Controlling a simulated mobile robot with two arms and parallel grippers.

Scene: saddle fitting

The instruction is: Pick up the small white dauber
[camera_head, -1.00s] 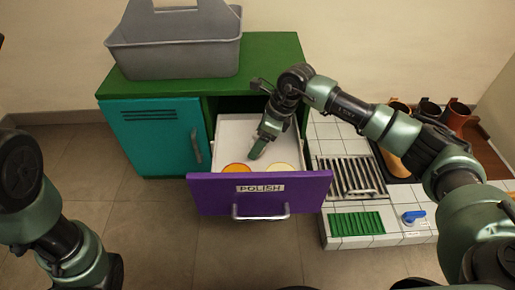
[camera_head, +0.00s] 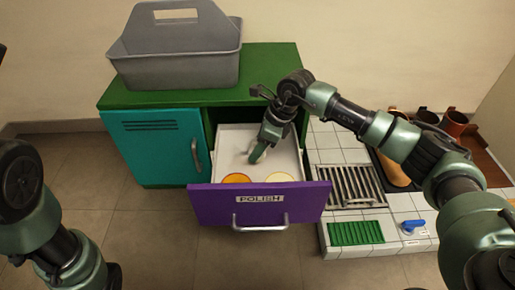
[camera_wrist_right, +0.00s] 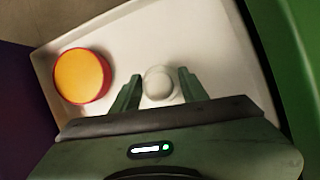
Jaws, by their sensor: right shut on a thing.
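The small white dauber (camera_wrist_right: 158,83) is between the two fingers of my right gripper (camera_wrist_right: 157,88) in the right wrist view, its rounded white end showing. In the head view my right gripper (camera_head: 259,152) is low inside the open purple drawer (camera_head: 259,208), behind the tins, with a pale bit of the dauber (camera_head: 242,157) beside its fingertips. The gripper is shut on the dauber. I cannot tell whether the dauber touches the drawer floor. Only links of my left arm show at the lower left; its gripper is out of view.
An orange tin (camera_head: 236,178) and a cream tin (camera_head: 280,177) stand at the drawer's front. A grey caddy (camera_head: 175,68) sits on the green cabinet top (camera_head: 272,62). Boots (camera_head: 452,124) and a tiled unit with a metal grate (camera_head: 348,186) are at the right.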

